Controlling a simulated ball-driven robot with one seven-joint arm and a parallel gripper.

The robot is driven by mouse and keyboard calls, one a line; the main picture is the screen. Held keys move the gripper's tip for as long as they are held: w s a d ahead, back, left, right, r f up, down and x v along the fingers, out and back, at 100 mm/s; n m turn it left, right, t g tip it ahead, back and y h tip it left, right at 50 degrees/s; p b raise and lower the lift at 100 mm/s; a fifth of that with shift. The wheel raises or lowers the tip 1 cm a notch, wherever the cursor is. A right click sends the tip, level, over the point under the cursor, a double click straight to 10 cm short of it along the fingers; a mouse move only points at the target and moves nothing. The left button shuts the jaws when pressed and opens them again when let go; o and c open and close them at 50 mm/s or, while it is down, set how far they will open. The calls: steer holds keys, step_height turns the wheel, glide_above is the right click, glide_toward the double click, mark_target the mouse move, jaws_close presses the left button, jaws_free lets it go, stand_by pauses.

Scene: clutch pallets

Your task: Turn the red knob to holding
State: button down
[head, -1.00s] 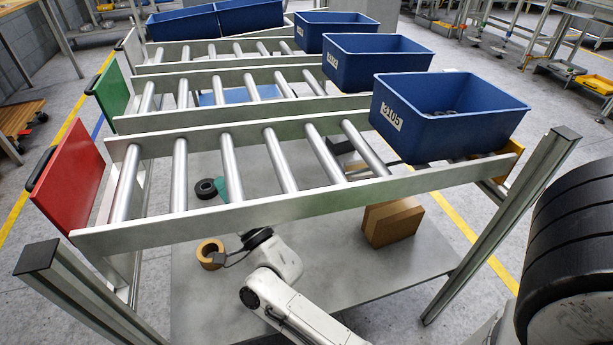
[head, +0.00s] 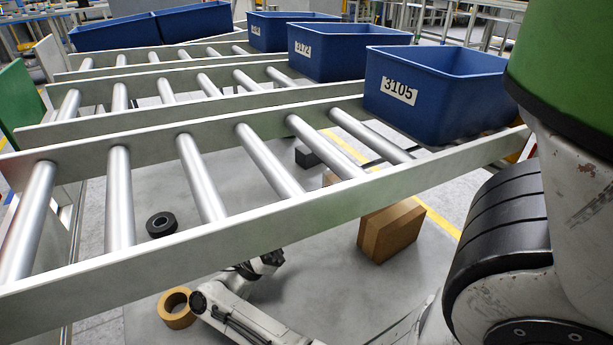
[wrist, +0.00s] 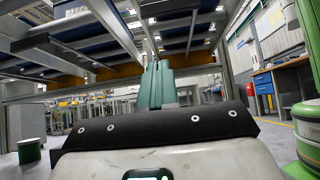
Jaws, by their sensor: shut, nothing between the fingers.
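No red knob and no holding mark can be made out in either view now. My gripper shows in the wrist view as two teal fingers (wrist: 155,85) pressed together, with nothing between them. They point away below the underside of a rack. In the head view my white arm reaches low under the front roller lane (head: 250,140), and its fingers cannot be made out there. The front lane carries a blue bin (head: 430,112) labelled 3105 at its right end.
More blue bins stand on the lanes behind, one labelled 3172 (head: 335,58). A cardboard box (head: 390,232), a tape roll (head: 176,308) and a black ring (head: 160,225) lie below the front lane. In the wrist view a yellow-orange beam (wrist: 112,74) crosses ahead; a green drum (wrist: 29,151) stands left.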

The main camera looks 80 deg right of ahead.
steer(key=s+d+r, duration=0.4)
steer(key=r, duration=0.6)
steer(key=shift+s+r, duration=0.2)
steer(key=shift+s, duration=0.2)
steer(key=shift+m, duration=0.3)
steer(key=shift+d+r+m+g+y, duration=0.1)
steer(key=shift+r+m+g+y, duration=0.1)
steer(key=shift+m+g+y, duration=0.35)
